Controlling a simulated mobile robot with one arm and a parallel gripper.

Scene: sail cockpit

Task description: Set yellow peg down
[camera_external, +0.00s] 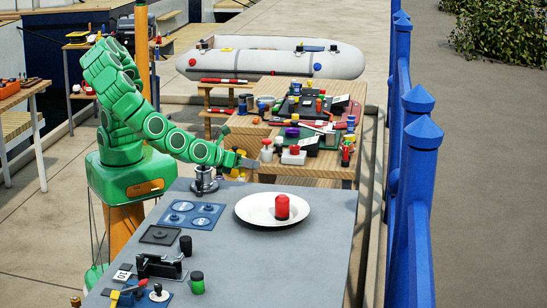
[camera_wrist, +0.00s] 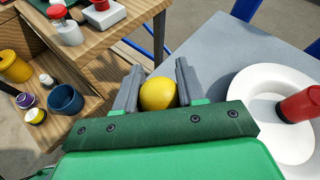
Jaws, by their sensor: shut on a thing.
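My gripper (camera_wrist: 160,82) is shut on the yellow peg (camera_wrist: 157,94), whose rounded yellow top shows between the two grey jaws in the wrist view. In the external view my gripper (camera_external: 248,162) is over the far edge of the grey table (camera_external: 300,250), left of and beyond the white plate. The peg's lower part is hidden in the wrist view, so I cannot tell whether it touches a surface.
A white plate (camera_external: 248,213) on the grey table holds a red peg (camera_external: 282,207). A blue panel with round recesses (camera_external: 191,215) and a dark green jar (camera_external: 197,282) are at left. A cluttered wooden bench (camera_external: 325,173) stands behind. The table's right side is clear.

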